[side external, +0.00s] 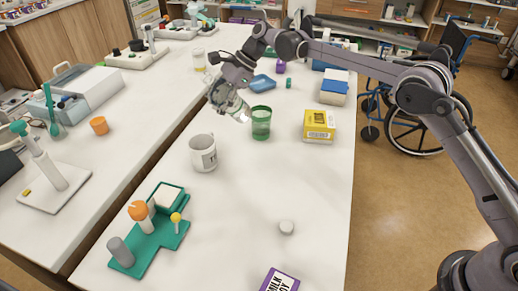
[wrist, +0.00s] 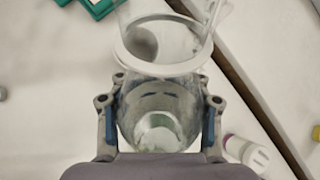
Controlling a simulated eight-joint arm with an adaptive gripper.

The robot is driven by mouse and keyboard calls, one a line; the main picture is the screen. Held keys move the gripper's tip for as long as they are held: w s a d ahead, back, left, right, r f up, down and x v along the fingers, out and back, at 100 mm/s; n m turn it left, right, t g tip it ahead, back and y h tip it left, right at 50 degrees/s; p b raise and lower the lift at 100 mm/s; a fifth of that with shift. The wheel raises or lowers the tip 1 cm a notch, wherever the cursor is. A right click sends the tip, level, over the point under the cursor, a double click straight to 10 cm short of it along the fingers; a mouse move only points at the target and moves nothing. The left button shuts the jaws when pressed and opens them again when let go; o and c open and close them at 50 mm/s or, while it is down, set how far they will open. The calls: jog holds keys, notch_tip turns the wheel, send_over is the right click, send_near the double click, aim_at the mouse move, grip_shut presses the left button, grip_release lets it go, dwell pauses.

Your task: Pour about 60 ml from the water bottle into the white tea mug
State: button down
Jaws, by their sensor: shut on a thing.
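My gripper (side external: 226,82) is shut on the clear water bottle (side external: 229,104) and holds it above the table. The bottle leans, its lower end toward the right in the side view, close to the green tumbler. The wrist view shows the bottle (wrist: 158,112) between the two fingers of my gripper (wrist: 160,112). The white tea mug (side external: 203,152) stands upright on the table, nearer the side camera, below and left of the bottle. The water level is unclear.
A green tumbler (side external: 261,123) stands close to the bottle, with a yellow box (side external: 319,126) to its right. A teal tray (side external: 150,240) with several items lies in front. The table between is clear.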

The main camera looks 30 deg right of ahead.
aim_at(227, 111)
jog(key=d+h, duration=0.1)
jog(key=h, duration=0.1)
jog(key=t+h, duration=0.1)
jog(key=shift+w+d+r+n+h, duration=0.1)
jog(key=shift+w+d+n+h, duration=0.1)
jog(key=shift+d+n+h, duration=0.15)
jog(key=shift+d+h, duration=0.2)
jog(key=shift+h, duration=0.15)
jog(key=shift+w+d+f+h, duration=0.15)
jog(key=shift+d+f+h, duration=0.15)
jog(key=shift+f+h, duration=0.35)
jog(key=shift+w+d+f+t+h, duration=0.1)
jog(key=shift+d+f+t+h, duration=0.15)
jog(key=shift+f+h, duration=0.3)
jog(key=shift+d+f+t+h, duration=0.25)
jog(key=shift+f+h, duration=0.05)
jog(key=shift+f, duration=0.4)
jog(key=shift+f+n+t+h, duration=0.35)
jog(key=shift+f+t+h, duration=0.05)
jog(key=shift+f+h, duration=0.95)
jog(key=shift+d+f, duration=0.1)
jog(key=shift+f, duration=0.1)
jog(key=shift+h, duration=0.55)
